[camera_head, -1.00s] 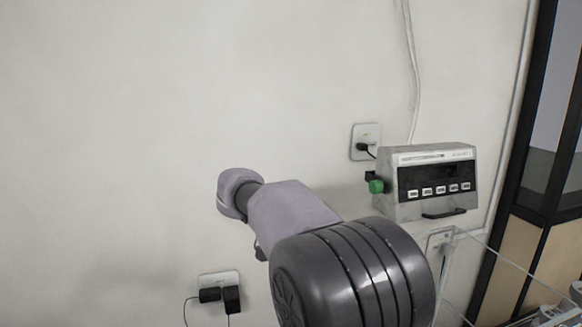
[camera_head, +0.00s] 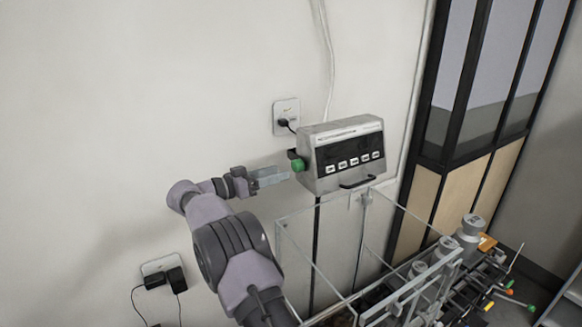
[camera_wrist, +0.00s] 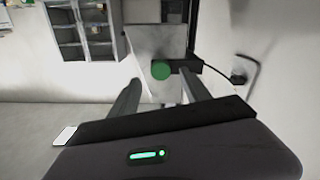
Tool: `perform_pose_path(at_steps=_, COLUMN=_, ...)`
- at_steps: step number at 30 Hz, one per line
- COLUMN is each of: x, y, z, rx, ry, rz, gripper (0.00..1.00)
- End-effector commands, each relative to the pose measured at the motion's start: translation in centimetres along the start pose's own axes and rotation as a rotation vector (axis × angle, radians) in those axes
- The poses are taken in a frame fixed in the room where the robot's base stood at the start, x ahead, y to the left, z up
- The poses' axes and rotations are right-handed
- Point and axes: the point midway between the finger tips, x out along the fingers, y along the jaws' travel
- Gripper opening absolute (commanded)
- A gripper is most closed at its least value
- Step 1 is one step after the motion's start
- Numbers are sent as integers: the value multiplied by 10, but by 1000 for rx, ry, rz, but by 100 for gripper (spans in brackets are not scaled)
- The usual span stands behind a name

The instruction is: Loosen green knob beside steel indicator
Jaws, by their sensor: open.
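The steel indicator (camera_head: 342,156) is a grey box with a dark display and a row of white buttons, held up by a post near the wall. The green knob (camera_head: 298,165) sticks out from its left side. It also shows in the wrist view (camera_wrist: 161,70), between and beyond the fingers. My gripper (camera_head: 288,176) is left of the knob, its fingers pointing right toward it. In the wrist view my gripper (camera_wrist: 160,90) is open and empty, with the knob roughly centred ahead. I cannot tell the exact gap to the knob.
A clear-walled case (camera_head: 318,240) stands below the indicator. Metal weights (camera_head: 468,230) and tools lie at the lower right. A wall socket (camera_head: 286,115) with a plug is behind the indicator, and another socket (camera_head: 163,272) is lower left. A cabinet (camera_head: 450,130) stands at right.

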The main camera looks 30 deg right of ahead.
Motion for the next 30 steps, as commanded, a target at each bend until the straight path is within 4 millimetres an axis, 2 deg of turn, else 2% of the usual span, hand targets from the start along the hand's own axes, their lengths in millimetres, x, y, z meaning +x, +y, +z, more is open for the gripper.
perform_pose_path(at_steps=3, x=26, y=1, z=-2, rx=-1, ry=-1, rz=2, gripper=55)
perform_pose_path(at_steps=9, x=52, y=0, z=-1, rx=0, ry=-1, rz=1, gripper=55)
perform_pose_path(at_steps=19, x=57, y=0, z=0, rx=0, ry=0, rz=-1, gripper=55)
perform_pose_path(at_steps=20, x=57, y=0, z=0, rx=0, ry=-1, rz=0, gripper=52)
perform_pose_path(at_steps=27, x=57, y=0, z=0, rx=0, ry=-1, rz=0, gripper=4)
perform_pose_path(at_steps=28, x=57, y=0, z=0, rx=0, ry=-1, rz=0, gripper=0)
perform_pose_path(at_steps=30, x=57, y=0, z=0, rx=-1, ry=-1, rz=0, gripper=0)
